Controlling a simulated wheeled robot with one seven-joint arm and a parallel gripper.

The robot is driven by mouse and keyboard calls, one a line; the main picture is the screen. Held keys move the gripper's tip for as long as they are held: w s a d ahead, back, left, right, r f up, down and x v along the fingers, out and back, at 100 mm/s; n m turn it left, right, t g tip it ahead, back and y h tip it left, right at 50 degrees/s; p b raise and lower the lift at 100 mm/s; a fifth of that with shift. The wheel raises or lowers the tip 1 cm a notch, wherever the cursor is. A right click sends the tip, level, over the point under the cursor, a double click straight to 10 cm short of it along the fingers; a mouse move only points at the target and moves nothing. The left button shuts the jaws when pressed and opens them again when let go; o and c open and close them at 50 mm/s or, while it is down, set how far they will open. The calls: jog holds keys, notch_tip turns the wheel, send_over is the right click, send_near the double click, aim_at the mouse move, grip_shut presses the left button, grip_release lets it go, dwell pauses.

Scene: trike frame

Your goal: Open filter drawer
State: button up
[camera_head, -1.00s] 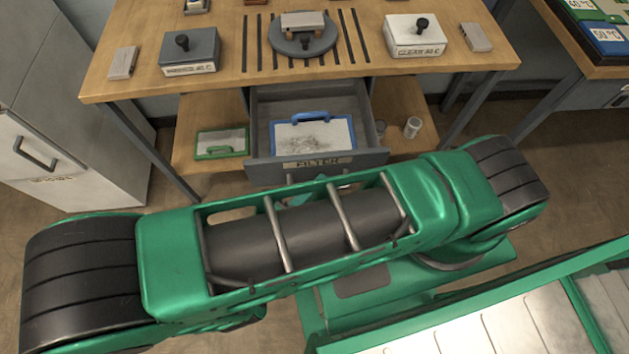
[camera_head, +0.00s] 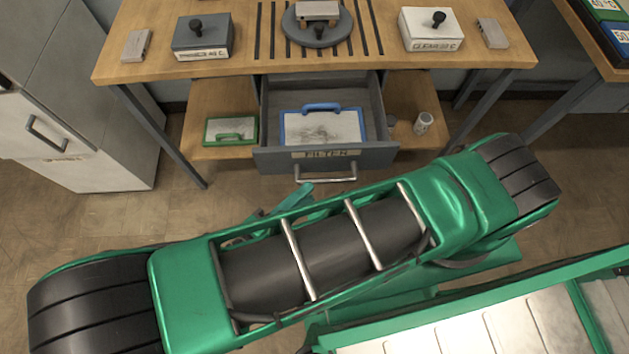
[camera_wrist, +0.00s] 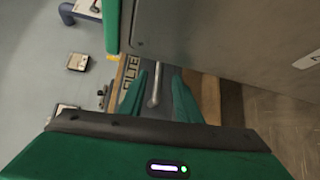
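The grey filter drawer (camera_head: 375,158) stands pulled out beneath the wooden table, with a FILTER label on its front. A blue-framed filter panel (camera_head: 321,126) with a blue handle lies inside it. The drawer's silver bar handle (camera_head: 326,178) shows clear in the head view. In the wrist view the handle bar (camera_wrist: 154,88) appears between the two green fingers of my gripper (camera_wrist: 160,95), which are spread apart. In the head view part of my gripper shows just left of and below the handle, apart from it; my arm hides the rest.
The wooden table (camera_head: 240,66) holds a round grey fixture (camera_head: 317,36), a dark box (camera_head: 203,40) and a white box (camera_head: 432,32). A green-framed panel (camera_head: 231,130) and a small can (camera_head: 424,122) rest on the lower shelf. A light cabinet (camera_head: 90,165) stands left. Floor before the drawer is open.

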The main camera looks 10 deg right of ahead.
jog(key=shift+v, duration=1.6)
